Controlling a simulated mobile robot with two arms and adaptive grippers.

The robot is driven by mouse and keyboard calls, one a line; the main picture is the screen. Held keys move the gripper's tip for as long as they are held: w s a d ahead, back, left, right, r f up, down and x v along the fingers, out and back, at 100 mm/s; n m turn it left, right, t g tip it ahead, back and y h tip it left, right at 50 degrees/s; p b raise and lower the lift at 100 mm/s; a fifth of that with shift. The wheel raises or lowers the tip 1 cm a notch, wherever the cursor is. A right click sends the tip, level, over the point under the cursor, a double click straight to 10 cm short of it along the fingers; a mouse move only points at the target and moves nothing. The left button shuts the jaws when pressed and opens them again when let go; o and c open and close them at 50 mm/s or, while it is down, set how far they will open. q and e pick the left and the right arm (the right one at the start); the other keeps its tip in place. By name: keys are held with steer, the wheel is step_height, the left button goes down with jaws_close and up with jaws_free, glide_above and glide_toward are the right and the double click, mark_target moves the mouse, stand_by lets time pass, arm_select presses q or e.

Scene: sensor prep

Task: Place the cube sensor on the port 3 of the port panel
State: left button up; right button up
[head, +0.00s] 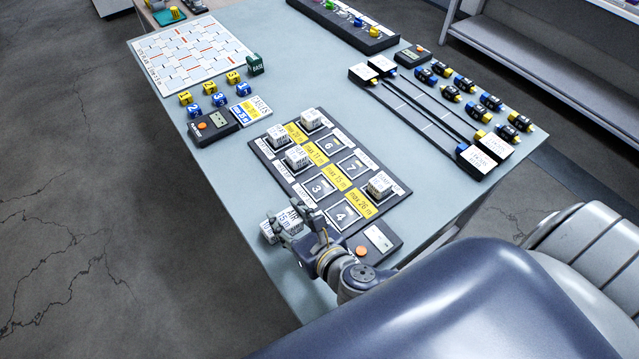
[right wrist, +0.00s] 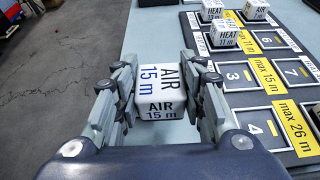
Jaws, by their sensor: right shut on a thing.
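My right gripper (head: 291,229) is shut on a white cube sensor (right wrist: 161,90) marked AIR 15 m, which sits between both fingers in the right wrist view. It holds the cube off the left edge of the dark port panel (head: 258,147), near port 3. Port 3 (head: 318,188) is an empty framed square with its number showing; it also shows in the right wrist view (right wrist: 237,77), right of the gripper. Ports 4 (head: 343,215), 6 (head: 330,145) and 7 (head: 354,166) also show empty. My left gripper is not in view.
Several other cube sensors stand on the panel, one (head: 297,156) just beyond port 3 and another (head: 380,185) at the right. A dark device with an orange button (head: 380,238) lies near the front edge. Bare table (head: 235,180) lies left of the panel.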

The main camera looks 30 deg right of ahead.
steer(key=shift+w+d+f, duration=0.1)
steer(key=shift+w+d, duration=0.05)
steer(key=shift+d, duration=0.2)
steer(key=p, duration=0.2)
glide_above(319, 188)
steer(key=shift+f, duration=2.5)
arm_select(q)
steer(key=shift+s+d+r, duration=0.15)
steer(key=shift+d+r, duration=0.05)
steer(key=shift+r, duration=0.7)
arm_select(e)
steer(key=shift+f+b, duration=0.2)
steer(key=shift+b, duration=0.1)
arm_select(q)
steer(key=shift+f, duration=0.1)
arm_select(e)
steer(key=o, duration=1.1)
